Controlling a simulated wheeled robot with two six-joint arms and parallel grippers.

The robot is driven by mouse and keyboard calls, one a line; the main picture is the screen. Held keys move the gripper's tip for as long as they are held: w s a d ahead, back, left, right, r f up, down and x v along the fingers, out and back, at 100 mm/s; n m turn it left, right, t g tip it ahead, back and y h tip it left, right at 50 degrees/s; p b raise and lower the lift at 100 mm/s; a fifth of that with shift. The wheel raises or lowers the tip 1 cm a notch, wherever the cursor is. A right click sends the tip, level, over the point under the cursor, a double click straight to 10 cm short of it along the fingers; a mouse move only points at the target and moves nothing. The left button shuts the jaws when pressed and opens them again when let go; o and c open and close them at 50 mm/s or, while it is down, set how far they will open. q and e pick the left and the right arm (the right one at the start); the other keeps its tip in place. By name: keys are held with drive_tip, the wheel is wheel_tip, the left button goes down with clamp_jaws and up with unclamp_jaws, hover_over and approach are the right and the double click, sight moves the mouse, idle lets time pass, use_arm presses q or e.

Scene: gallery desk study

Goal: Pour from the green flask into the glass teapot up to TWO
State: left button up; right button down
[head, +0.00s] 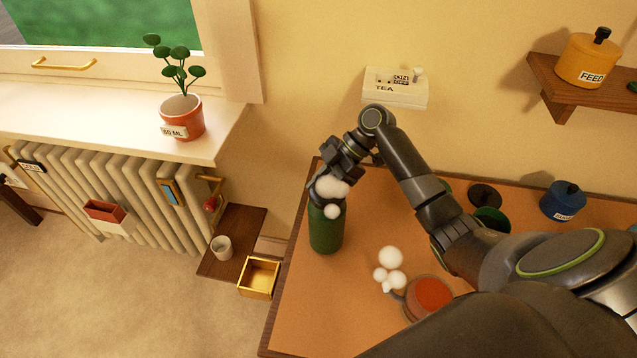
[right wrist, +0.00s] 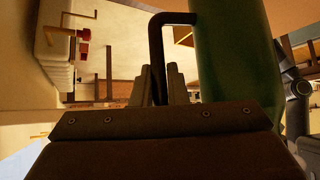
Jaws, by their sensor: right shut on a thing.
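The green flask (head: 326,230) is upright at the left part of the desk, and it looks to be standing on it. White puffs hide its top. My right gripper (head: 333,180) is at the flask's upper part. In the right wrist view my gripper's fingers (right wrist: 160,85) are shut on the flask's dark handle (right wrist: 156,45), beside the green body (right wrist: 232,60). The glass teapot (head: 430,294) stands to the right and nearer, with orange-red liquid inside. Its level marks cannot be read, and my arm covers part of its surroundings. My left gripper is not in view.
White puffs (head: 391,258) hang by the teapot's spout. A dark green open pot (head: 491,221) and a blue canister (head: 563,201) stand at the back right of the desk (head: 300,310). A white TEA switch box (head: 396,88) is on the wall. The desk's front left is clear.

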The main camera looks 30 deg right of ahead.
drive_tip(key=shift+f+b, duration=0.55)
drive_tip(key=shift+f, duration=0.05)
drive_tip(key=c, duration=1.3)
unclamp_jaws()
drive_tip(key=shift+c, duration=0.2)
drive_tip(key=shift+d, duration=0.1)
